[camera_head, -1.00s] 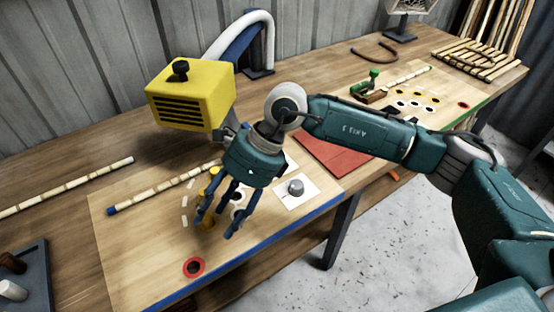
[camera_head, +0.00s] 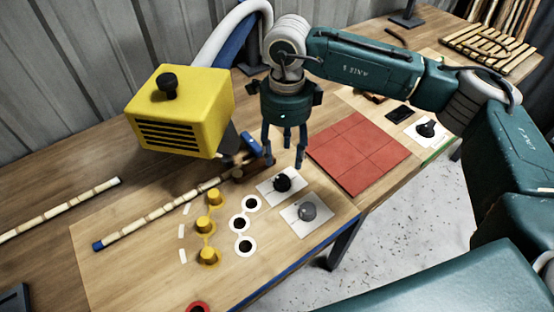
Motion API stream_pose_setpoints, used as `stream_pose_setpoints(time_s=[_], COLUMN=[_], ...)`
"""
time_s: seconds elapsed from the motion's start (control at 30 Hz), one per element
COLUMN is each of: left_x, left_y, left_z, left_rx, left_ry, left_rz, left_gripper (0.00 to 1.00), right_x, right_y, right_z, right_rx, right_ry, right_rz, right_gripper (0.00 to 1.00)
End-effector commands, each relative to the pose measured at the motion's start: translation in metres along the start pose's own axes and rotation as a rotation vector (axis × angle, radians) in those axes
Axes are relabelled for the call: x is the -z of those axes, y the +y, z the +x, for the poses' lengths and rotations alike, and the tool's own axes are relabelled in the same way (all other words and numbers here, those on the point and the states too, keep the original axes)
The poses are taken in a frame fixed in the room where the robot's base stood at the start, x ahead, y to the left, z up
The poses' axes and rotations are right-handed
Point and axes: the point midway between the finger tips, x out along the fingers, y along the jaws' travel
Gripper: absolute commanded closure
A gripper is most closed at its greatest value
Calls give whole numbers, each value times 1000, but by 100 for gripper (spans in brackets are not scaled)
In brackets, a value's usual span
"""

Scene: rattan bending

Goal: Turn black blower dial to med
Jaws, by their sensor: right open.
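A black dial (camera_head: 283,183) sits on a white plate on the wooden board, with a grey dial (camera_head: 307,211) on another white plate nearer the front edge. My right gripper (camera_head: 284,160) points down with its blue fingers spread, empty. It hangs at the black dial's far side in the picture; whether it touches the dial I cannot tell. Any setting marks on the plate are too small to read. A second black dial (camera_head: 427,129) sits on a white plate farther right. The yellow blower box (camera_head: 182,110) stands at the left. My left gripper is out of view.
Yellow pegs (camera_head: 209,225) and white-ringed holes (camera_head: 243,224) lie left of the dials. A rattan pole with a blue end (camera_head: 160,213) lies behind them. A red tiled mat (camera_head: 358,152) lies to the right. The front board area is mostly clear.

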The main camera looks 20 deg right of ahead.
Motion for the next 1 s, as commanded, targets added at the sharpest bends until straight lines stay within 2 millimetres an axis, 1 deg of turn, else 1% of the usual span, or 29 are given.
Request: stream_pose_setpoints(time_s=[0.07,0.17,0.27,0.4,0.47,0.53,0.63,0.73,0.8,0.9,1.0], left_x=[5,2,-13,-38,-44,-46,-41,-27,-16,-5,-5], left_y=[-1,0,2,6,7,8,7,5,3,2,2], left_z=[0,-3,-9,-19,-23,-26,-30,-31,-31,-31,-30], left_rx=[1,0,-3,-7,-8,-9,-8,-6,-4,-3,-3], left_ry=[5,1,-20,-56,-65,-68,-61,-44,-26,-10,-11], left_rz=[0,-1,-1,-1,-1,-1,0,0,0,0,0], left_gripper=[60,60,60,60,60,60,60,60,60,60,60], right_x=[0,0,0,0,0,0,0,0,-1,-1,-1], right_y=[1,1,1,2,2,2,1,2,1,1,1], right_z=[2,8,22,49,61,73,88,100,104,108,109], right_rx=[-2,-4,-5,-6,-6,-5,-4,-4,-3,-1,-1], right_ry=[0,0,1,2,2,2,0,0,-1,-1,-2], right_rz=[-1,0,0,0,1,1,1,0,0,-1,-1], right_gripper=[51,51,51,51,51,51,51,51,51,51,51])
